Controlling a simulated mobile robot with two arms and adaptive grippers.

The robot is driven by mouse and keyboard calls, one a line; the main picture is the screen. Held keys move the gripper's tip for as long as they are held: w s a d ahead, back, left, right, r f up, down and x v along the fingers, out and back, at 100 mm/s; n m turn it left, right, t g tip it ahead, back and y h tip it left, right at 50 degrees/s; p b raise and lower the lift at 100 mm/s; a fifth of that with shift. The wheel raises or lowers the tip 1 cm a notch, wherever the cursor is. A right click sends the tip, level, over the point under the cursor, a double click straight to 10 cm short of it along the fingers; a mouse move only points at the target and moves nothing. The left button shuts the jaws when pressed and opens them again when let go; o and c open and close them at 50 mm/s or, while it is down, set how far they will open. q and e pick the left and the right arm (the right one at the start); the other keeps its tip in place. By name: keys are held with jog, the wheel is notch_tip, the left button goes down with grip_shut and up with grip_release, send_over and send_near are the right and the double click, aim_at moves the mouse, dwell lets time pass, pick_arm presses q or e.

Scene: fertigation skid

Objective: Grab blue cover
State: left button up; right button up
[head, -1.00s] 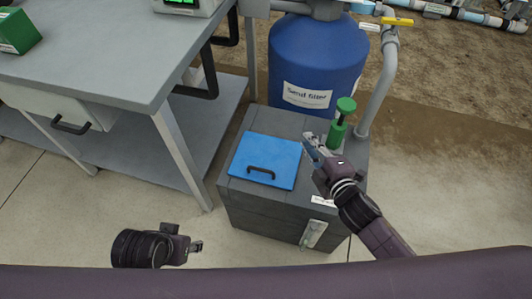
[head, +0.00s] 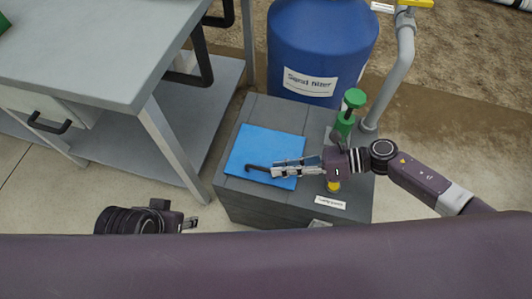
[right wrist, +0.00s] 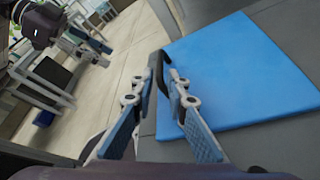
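The flat blue cover (head: 248,148) with a black bar handle (head: 256,168) lies on top of the grey box (head: 228,186). My right gripper (head: 277,168) is over the cover's front right part, its two fingers spread with a gap between them. In the right wrist view the black handle (right wrist: 163,77) shows between the fingertips (right wrist: 160,62), and the blue cover (right wrist: 235,75) lies beyond them. I cannot tell whether a finger touches the handle. My left gripper (head: 190,222) is away from the box, at its left; its fingers are too small to judge.
A green-topped plunger valve (head: 345,122) stands on the box right behind my right gripper. A blue tank (head: 320,45) and a grey pipe (head: 392,75) stand behind the box. A grey workbench (head: 95,50) is at the left. Bare floor lies between bench and box.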

aim_at(266, 169)
jog(key=x, duration=0.5)
jog(key=shift+d, duration=0.1)
grip_shut()
jog(key=shift+w+r, duration=0.1)
jog(key=shift+r, duration=0.1)
